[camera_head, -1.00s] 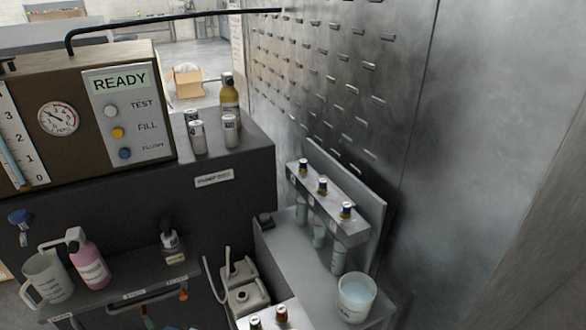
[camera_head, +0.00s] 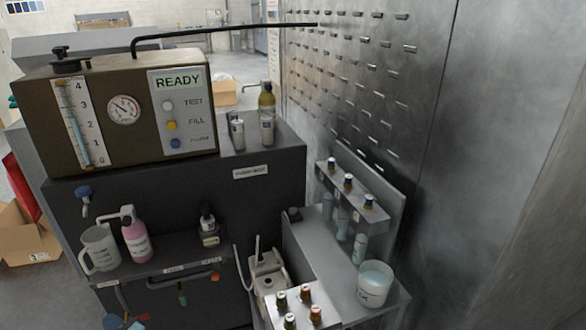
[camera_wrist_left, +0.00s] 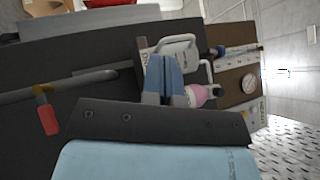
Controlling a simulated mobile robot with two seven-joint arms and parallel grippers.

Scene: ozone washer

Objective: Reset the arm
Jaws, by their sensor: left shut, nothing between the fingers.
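My left gripper shows in the left wrist view (camera_wrist_left: 163,80) with its blue fingers together and nothing between them. In the head view only bluish parts of it (camera_head: 122,322) show at the bottom edge, below the shelf with the mug and bottle. In the wrist view the clear mug (camera_wrist_left: 178,46) and the pink bottle (camera_wrist_left: 200,95) lie beyond the fingers; contact cannot be judged, but nothing is gripped. My right gripper is in neither view.
The brown washer unit (camera_head: 45,125) reads READY and stands on a dark cabinet (camera_head: 270,185). A grey bench (camera_head: 325,270) with a white cup (camera_head: 375,283) is at the right, beside a metal wall (camera_head: 480,150). A cardboard box (camera_head: 30,238) sits on the floor at left.

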